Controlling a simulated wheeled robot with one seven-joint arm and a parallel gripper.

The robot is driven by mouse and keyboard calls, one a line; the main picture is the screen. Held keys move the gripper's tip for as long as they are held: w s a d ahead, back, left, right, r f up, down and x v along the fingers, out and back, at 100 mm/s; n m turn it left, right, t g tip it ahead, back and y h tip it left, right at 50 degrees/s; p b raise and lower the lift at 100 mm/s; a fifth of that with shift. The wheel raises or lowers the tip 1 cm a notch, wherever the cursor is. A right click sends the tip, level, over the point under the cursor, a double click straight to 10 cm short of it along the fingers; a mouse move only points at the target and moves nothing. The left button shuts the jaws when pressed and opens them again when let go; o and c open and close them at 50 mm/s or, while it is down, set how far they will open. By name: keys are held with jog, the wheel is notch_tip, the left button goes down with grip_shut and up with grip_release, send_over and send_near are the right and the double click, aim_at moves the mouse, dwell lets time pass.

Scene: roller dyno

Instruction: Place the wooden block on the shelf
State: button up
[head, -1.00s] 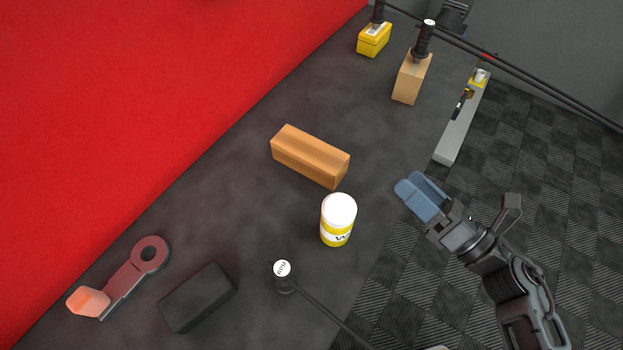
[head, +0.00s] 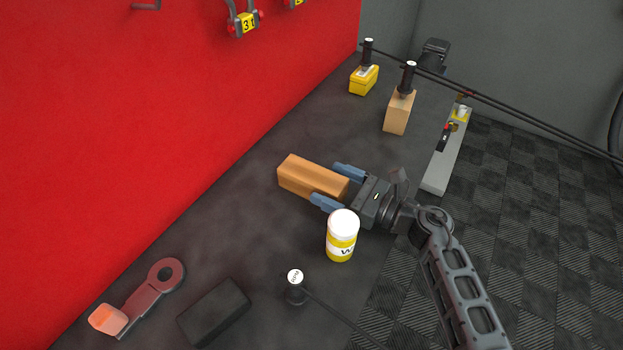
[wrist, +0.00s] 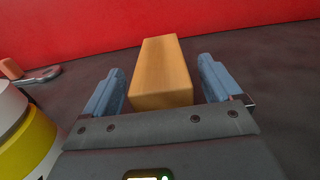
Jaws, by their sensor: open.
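The wooden block (head: 309,177) is an orange-brown oblong lying on the dark surface in the middle of the head view. My gripper (head: 337,186) is open, with its two blue fingers on either side of the block's right end. In the wrist view the block (wrist: 162,75) lies between the fingers of my gripper (wrist: 161,88), with a gap visible on each side. The block's far end points toward the red wall. I cannot tell which surface counts as the shelf; the block rests on the dark grey surface (head: 230,225).
A white-lidded yellow jar (head: 341,236) stands close beside my gripper. A paler block (head: 398,112) and a yellow box (head: 363,80) stand farther back. The red wall (head: 170,80) borders the surface.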

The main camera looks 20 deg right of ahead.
aim_at(322, 178)
jog(key=shift+x, duration=1.5)
